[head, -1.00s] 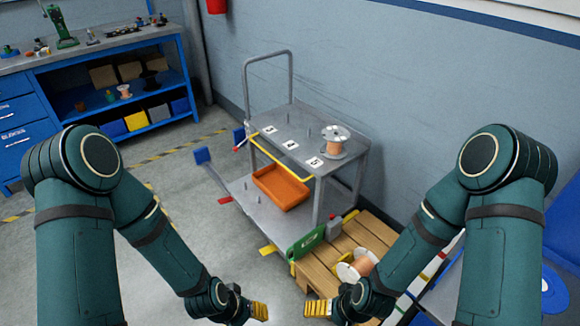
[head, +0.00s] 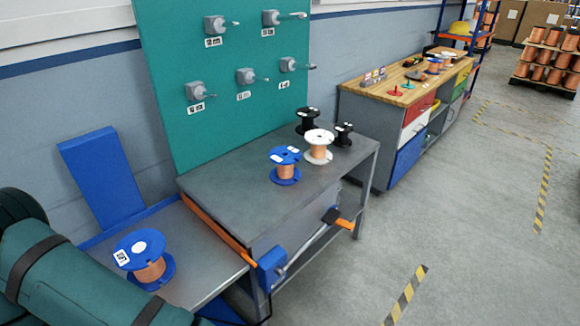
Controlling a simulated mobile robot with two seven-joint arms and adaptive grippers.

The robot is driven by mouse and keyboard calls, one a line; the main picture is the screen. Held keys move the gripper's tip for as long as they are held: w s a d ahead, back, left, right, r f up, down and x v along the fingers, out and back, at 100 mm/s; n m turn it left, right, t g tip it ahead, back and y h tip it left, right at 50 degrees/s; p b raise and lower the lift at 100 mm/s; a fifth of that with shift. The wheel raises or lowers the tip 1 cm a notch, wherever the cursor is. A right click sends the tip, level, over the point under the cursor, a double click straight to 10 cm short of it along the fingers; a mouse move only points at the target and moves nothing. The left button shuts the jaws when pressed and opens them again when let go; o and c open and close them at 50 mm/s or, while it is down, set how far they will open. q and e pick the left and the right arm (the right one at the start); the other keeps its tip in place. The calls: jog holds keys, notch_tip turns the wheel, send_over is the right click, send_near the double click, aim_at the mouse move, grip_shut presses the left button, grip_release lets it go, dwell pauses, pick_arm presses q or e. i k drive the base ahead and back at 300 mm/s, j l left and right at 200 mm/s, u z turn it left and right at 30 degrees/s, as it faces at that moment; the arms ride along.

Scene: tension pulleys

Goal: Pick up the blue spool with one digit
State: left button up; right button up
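A blue spool (head: 285,166) wound with copper wire stands upright on the grey table, with small white labels on its top flange. A second, larger-looking blue spool (head: 147,262) stands on the lower grey surface at left, with a white round centre and a square black-and-white code label. The labels are too small for me to read any digit. One of my arms crosses the lower left corner, near the second spool. Neither of my grippers shows in the head view now.
A white spool (head: 318,147) and black spools (head: 308,121) stand beside the blue one. A teal pegboard (head: 225,65) with labelled pegs rises behind. A wooden-topped bench (head: 395,92) holds more small spools and tools. The floor at right is open.

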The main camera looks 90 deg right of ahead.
aim_at(285, 174)
jog(key=k+l+z, duration=0.2)
jog(key=z, duration=0.2)
jog(key=k+l+z, duration=0.1)
jog(key=l+z, duration=0.3)
jog(key=k+l+z, duration=0.1)
jog(key=l, duration=0.35)
jog(key=k+l+z, duration=0.15)
jog(key=l, duration=0.35)
